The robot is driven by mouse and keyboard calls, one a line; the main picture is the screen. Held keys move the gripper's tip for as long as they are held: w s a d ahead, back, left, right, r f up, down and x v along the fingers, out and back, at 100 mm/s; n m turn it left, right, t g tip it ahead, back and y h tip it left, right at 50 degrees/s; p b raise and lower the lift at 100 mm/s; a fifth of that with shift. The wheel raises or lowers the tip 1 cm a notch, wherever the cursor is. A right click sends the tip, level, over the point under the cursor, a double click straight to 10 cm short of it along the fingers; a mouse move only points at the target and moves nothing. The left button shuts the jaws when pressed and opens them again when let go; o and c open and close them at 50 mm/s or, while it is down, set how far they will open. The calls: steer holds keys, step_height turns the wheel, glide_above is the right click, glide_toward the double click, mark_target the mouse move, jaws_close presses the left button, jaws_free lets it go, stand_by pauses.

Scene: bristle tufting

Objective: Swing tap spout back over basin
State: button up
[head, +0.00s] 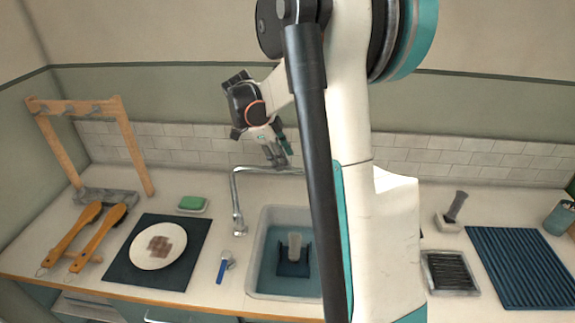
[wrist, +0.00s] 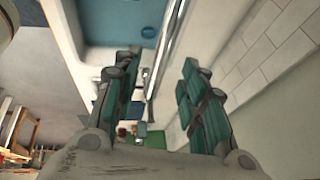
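The tap's metal spout (head: 236,190) extends left from behind my arm and bends down over the counter, left of the basin. The basin (head: 254,262) holds teal water and a dark block with a grey upright piece; my arm hides its right part. My gripper (head: 281,158) is at the back, close to the spout's horizontal run and pointing down. In the wrist view my gripper (wrist: 158,98) is open, its two green-padded fingers apart. The shiny spout (wrist: 167,45) runs lengthwise in the gap between them; I cannot tell whether either finger touches it. The tap's base is hidden.
A plate (head: 143,260) with a brown stain lies on a dark mat (head: 193,232). A ridged blue mat (head: 520,265) lies right. The tiled wall is close behind my gripper.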

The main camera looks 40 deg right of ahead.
steer(key=v, duration=0.7)
stand_by(0.4)
